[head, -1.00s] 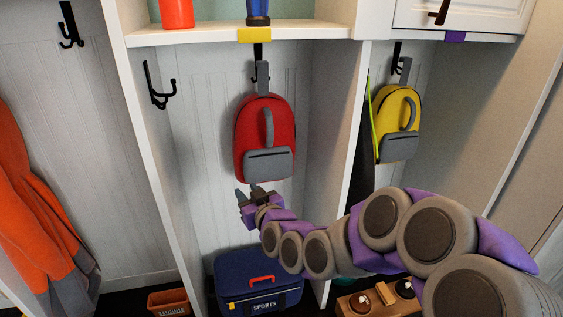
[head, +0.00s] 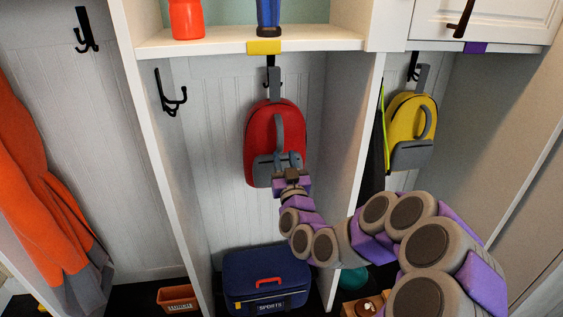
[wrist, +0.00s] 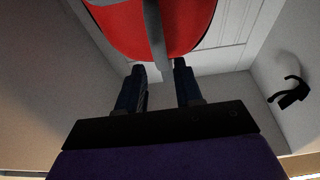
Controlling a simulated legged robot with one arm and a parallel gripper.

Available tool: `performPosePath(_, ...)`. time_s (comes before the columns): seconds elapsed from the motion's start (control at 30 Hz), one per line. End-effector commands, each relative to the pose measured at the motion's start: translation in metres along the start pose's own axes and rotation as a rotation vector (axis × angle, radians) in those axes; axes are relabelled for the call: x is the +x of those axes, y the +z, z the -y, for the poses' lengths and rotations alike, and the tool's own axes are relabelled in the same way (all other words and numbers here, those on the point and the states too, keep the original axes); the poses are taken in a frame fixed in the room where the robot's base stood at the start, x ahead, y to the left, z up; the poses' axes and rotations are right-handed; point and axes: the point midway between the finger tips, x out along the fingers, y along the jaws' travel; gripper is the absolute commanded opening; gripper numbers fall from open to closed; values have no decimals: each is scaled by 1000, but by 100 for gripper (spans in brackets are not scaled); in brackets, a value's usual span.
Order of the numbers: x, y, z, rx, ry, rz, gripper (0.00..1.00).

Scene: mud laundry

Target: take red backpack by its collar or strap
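The red backpack (head: 262,135) hangs by its grey top loop (head: 274,83) from a black hook in the middle cubby. A grey strap (head: 279,132) runs down its front, above a grey pocket (head: 264,165). My gripper (head: 289,160) is in front of the backpack's lower right part, overlapping the pocket. In the wrist view, the backpack (wrist: 178,28) is at the top, and my open gripper (wrist: 160,68) has its two dark fingers apart. A grey strap (wrist: 154,35) lines up with the gap between them. I cannot tell whether it is within the fingers' reach.
A yellow backpack (head: 409,118) hangs in the right cubby, beyond a white divider (head: 352,170). A shelf (head: 215,43) with a red cup (head: 186,18) and a blue bottle (head: 268,15) is above. A blue sports bag (head: 265,282) sits below. An empty double hook (head: 170,95) is at left.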

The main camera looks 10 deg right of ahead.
Motion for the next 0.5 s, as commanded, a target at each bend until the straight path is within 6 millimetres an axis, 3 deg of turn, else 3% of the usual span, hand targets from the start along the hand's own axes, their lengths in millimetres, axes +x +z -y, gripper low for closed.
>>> performPosePath(0.5,62,1,11,-8,-5,0,35)
